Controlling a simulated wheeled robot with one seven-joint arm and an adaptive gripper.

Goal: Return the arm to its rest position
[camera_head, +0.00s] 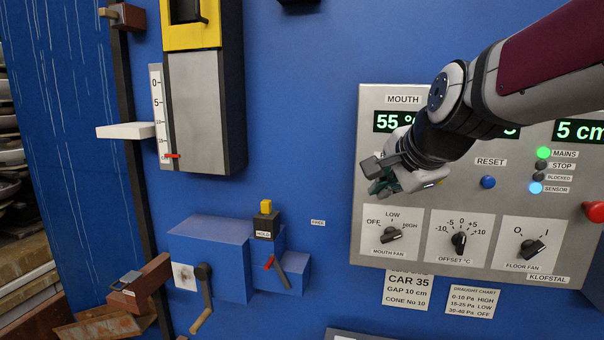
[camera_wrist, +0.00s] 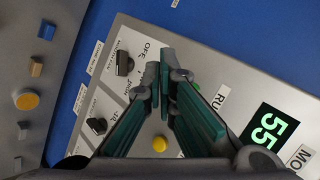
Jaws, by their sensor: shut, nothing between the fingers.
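My arm (camera_head: 560,65) reaches in from the upper right of the head view, in front of the grey control panel (camera_head: 375,262). My gripper (camera_head: 378,178) hangs in front of the panel's left part, above the mouth fan knob (camera_head: 391,235). In the wrist view my gripper (camera_wrist: 160,82) shows two teal-lined fingers that come together at the tips, shut with nothing between them. The mouth fan knob (camera_wrist: 124,63) lies left of the fingertips there. Whether the fingers touch the panel cannot be told. The arm hides part of the panel's displays.
A red button (camera_head: 594,211) sticks out at the panel's right edge. Left of the panel, a blue box (camera_head: 215,255) carries a crank handle (camera_head: 203,300) and a hold lever (camera_head: 278,270). A grey and yellow column (camera_head: 205,110) juts out at upper left.

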